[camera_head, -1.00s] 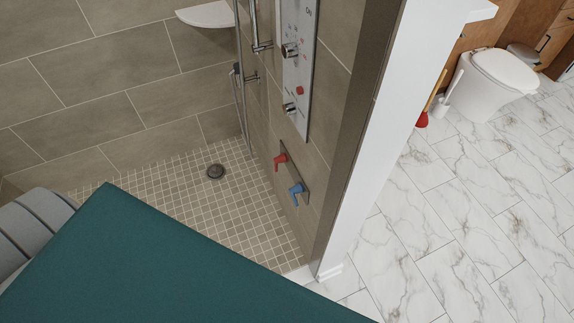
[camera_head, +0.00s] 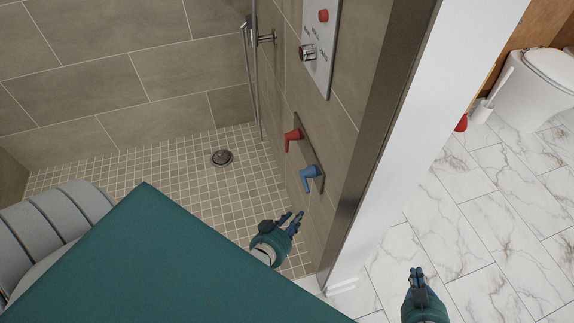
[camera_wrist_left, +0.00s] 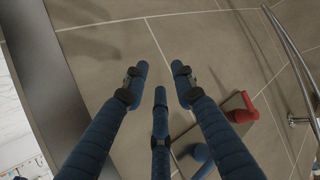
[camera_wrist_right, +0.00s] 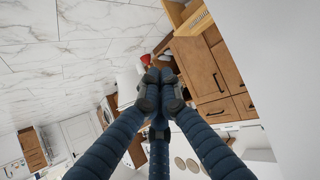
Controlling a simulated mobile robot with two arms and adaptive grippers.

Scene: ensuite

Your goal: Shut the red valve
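The red valve (camera_head: 293,137) is a red lever on a metal plate on the shower's right wall, above the blue valve (camera_head: 312,176). In the left wrist view the red valve (camera_wrist_left: 241,109) is to the right of the fingers and the blue valve (camera_wrist_left: 199,154) is partly hidden behind a finger. My left gripper (camera_head: 297,217) is in the shower, below the valves and apart from them. Its fingers are spread and empty (camera_wrist_left: 158,80). My right gripper (camera_head: 416,272) is outside the shower over the marble floor. Its fingertips are together (camera_wrist_right: 159,82) with nothing visible between them.
The white wall end with a metal edge (camera_head: 380,130) stands between my two grippers. A shower panel (camera_head: 318,50) is above the valves, and a vertical rail (camera_head: 254,85) is beside it. A drain (camera_head: 222,157) lies in the tiled floor. A toilet (camera_head: 540,85) is at the far right.

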